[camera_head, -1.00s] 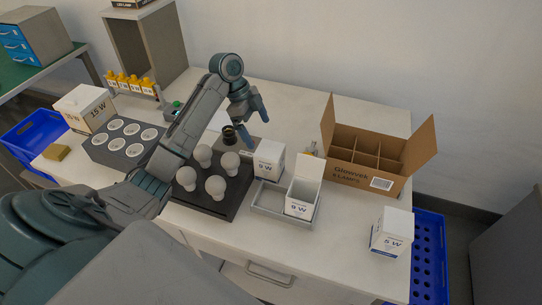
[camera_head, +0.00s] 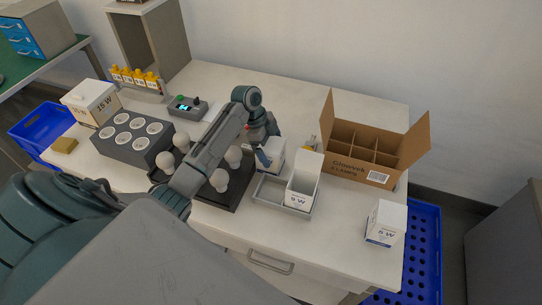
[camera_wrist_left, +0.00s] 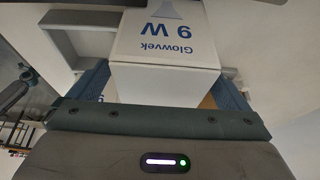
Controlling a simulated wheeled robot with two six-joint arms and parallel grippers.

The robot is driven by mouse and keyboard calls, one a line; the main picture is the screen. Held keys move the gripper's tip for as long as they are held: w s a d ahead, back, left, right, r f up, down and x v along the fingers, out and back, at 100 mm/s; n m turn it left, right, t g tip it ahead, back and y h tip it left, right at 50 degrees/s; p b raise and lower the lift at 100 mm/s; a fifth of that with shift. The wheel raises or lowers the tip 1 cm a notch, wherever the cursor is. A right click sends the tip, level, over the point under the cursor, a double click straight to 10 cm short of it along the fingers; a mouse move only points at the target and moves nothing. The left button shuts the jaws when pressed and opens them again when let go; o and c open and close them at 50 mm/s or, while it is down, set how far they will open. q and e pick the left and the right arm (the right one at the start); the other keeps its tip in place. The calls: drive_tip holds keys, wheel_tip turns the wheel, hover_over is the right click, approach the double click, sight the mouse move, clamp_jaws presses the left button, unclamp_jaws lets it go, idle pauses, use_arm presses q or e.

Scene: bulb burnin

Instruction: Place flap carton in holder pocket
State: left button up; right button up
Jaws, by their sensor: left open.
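A white 9 W carton (camera_head: 275,154) stands on the table just behind the grey holder (camera_head: 268,192). My left gripper (camera_head: 266,150) is at this carton, pointing down. In the left wrist view the carton (camera_wrist_left: 165,50) lies between the open fingers (camera_wrist_left: 162,90), with a finger along each side; whether they touch it I cannot tell. A second 9 W carton (camera_head: 300,195), its top open and a flap standing up, is in the right part of the holder. The left pocket of the holder is empty. My right gripper is out of view.
A bulb tray (camera_head: 236,192) stands left of the holder, partly hidden by my arm. A brown divided box (camera_head: 358,172) stands behind right, and a 5 W carton (camera_head: 386,222) front right. A grey socket block (camera_head: 128,150) and a small meter (camera_head: 187,106) are further left.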

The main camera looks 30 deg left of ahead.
use_arm(q)
drive_tip(key=shift+a+f, duration=0.1)
drive_tip(key=shift+c, duration=0.9)
drive_tip(key=c, duration=1.2)
